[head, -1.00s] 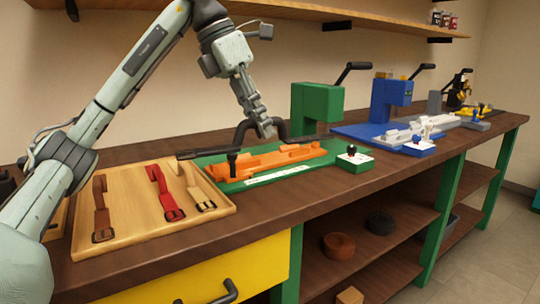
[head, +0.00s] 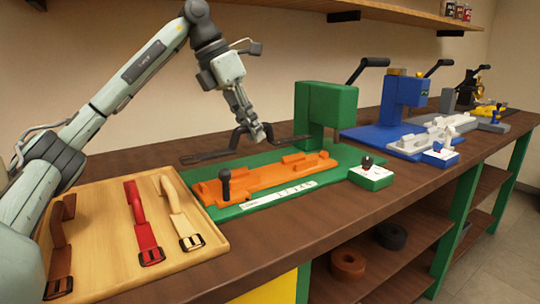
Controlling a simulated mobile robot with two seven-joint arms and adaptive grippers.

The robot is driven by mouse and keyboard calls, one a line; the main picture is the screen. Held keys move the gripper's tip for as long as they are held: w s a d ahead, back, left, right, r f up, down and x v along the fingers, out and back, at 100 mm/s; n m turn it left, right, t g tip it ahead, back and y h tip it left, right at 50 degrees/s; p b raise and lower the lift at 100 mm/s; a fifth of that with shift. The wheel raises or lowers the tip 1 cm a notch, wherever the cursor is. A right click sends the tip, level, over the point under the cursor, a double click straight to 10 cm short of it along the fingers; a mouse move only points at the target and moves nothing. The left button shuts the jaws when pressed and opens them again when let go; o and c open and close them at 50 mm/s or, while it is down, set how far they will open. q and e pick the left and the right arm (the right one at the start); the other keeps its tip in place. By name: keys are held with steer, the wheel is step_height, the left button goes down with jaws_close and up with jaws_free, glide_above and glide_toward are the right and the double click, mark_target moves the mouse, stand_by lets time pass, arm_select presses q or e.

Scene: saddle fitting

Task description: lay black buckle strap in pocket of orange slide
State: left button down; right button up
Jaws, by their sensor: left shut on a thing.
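A black buckle strap (head: 205,156) hangs level in my left gripper (head: 252,143), its two ends reaching out to either side. My left gripper is shut on the strap near its middle. The orange slide (head: 262,177) lies on a green base plate (head: 350,157), with a black upright knob at its near left end. The strap appears above and behind the slide in the head view, apart from it. The slide's pocket is hard to make out from this angle. My right gripper is not in view.
A wooden tray (head: 98,196) at left holds a brown, a red and a tan strap. A green press (head: 325,110) stands behind the slide's right end. A blue press (head: 402,102) stands farther right.

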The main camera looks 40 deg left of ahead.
mark_target(270, 137)
arm_select(q)
steer(key=w+f, duration=0.2)
steer(key=w, duration=0.1)
steer(key=w+f, duration=0.1)
steer(key=w, duration=0.1)
steer(key=shift+d, duration=0.35)
steer(key=shift+w+f, duration=0.1)
steer(key=shift+w, duration=0.1)
steer(key=shift+w+f, duration=0.1)
steer(key=shift+f, duration=0.1)
step_height(270, 137, down, 3)
steer(key=shift+f, duration=0.45)
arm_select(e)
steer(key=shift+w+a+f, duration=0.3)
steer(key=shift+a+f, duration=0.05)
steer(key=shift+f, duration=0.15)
arm_select(q)
steer(key=c, duration=1.5)
jaws_free()
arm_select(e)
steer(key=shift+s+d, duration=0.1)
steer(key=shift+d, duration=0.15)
